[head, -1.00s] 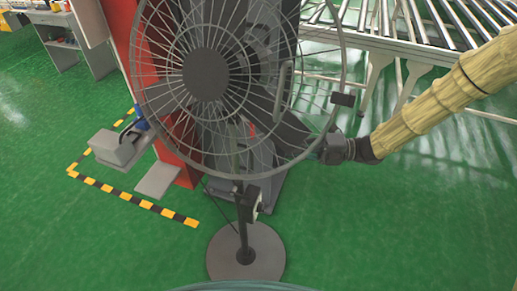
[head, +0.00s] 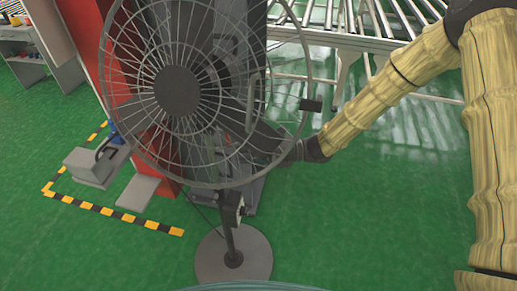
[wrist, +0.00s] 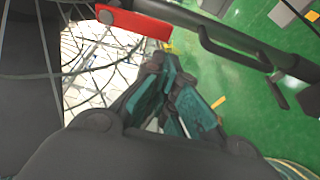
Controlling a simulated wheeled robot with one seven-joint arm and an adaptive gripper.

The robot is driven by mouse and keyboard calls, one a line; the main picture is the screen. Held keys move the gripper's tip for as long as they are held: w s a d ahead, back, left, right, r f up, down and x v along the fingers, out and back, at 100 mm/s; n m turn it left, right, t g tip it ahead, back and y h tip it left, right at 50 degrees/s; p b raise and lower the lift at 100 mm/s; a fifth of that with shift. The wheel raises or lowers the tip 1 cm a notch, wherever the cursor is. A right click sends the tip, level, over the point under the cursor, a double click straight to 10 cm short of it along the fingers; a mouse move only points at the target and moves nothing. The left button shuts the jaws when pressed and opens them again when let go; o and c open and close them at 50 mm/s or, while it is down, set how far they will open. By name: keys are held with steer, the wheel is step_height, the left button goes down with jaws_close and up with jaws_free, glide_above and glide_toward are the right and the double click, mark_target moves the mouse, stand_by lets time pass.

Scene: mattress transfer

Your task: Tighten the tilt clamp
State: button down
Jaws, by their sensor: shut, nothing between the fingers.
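The pedestal fan stands in front of me in the head view, with its round wire cage (head: 178,90) and dark hub facing me. A red lever-like piece (wrist: 135,20), which looks like the tilt clamp, shows at the top of the wrist view beside the cage wires (wrist: 75,40). My gripper (wrist: 163,68) has teal-padded fingers shut and empty. Its tips appear just below the red piece in the picture; whether they touch it I cannot tell. In the head view my gripper is mostly hidden behind the cage's lower right side.
A dark tube with a curved handle (wrist: 235,52) runs right of the fingers. The fan's round base (head: 233,262) stands on green floor. A red column (head: 88,45) and grey box (head: 97,163) are at left. A roller conveyor (head: 345,40) is behind. Floor at right is clear.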

steer(key=a, duration=0.2)
steer(key=shift+s+a+p, duration=0.25)
steer(key=shift+a+p, duration=0.1)
steer(key=shift+w+f+b, duration=0.15)
steer(key=shift+f+b, duration=0.05)
steer(key=shift+b, duration=0.4)
